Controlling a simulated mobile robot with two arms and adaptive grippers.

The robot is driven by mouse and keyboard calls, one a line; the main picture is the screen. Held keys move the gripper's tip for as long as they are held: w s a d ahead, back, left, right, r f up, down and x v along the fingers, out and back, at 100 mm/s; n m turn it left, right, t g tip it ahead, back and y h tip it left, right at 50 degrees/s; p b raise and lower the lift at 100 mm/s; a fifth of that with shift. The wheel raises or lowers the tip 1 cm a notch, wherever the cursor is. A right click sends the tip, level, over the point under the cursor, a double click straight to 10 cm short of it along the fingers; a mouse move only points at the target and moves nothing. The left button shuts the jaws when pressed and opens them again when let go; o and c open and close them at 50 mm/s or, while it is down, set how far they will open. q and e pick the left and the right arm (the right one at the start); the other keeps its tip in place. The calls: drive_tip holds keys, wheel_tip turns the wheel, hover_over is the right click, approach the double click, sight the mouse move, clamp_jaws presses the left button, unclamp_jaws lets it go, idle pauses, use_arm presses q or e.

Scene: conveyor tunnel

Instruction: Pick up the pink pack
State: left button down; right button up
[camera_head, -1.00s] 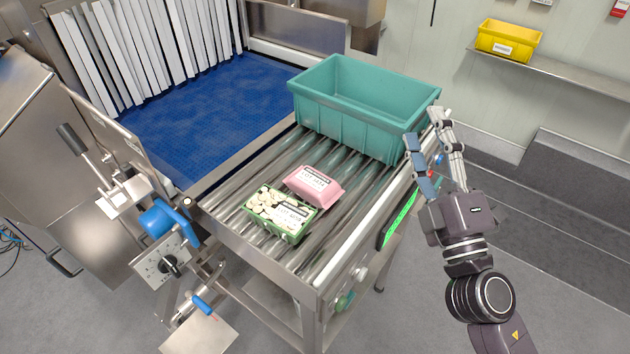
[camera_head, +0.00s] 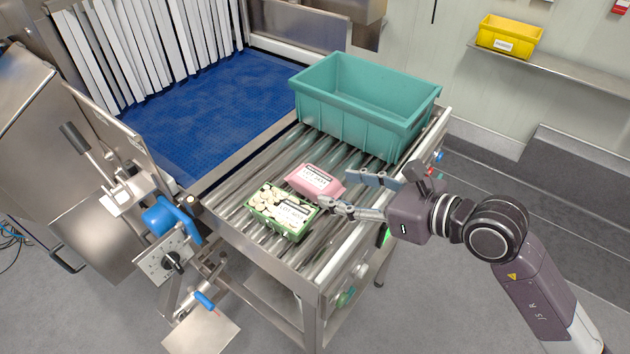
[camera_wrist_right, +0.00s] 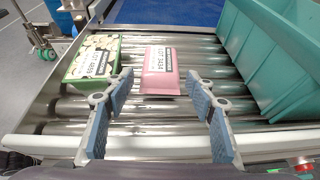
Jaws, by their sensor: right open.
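The pink pack (camera_head: 315,180) lies on the metal rollers, touching or very close to the green-and-white pack (camera_head: 283,212). In the right wrist view the pink pack (camera_wrist_right: 160,70) is ahead of the fingers, slightly left of the middle between them. My right gripper (camera_head: 336,190) is open and empty, its fingers pointing left toward the pink pack from the conveyor's right side. In the right wrist view the two blue-padded fingers (camera_wrist_right: 160,112) stand wide apart. My left gripper is not in view.
A teal crate (camera_head: 365,112) stands on the rollers (camera_head: 262,165) behind the packs, to the right of the pink pack in the wrist view (camera_wrist_right: 262,75). A side rail (camera_head: 350,245) edges the conveyor. A blue belt (camera_head: 200,115) lies beyond.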

sight(328, 185)
drive_tip(key=p+x, duration=0.2)
drive_tip(key=x, duration=0.3)
drive_tip(key=shift+w+a, duration=0.15)
drive_tip(key=shift+w, duration=0.05)
drive_tip(key=shift+w+a+f+p, duration=0.3)
drive_tip(key=shift+a+f, duration=0.05)
drive_tip(key=c, duration=1.1)
drive_tip(key=shift+r, duration=0.1)
wheel_tip(328, 185, up, 20)
drive_tip(key=b, duration=0.2)
drive_tip(key=shift+b, duration=0.4)
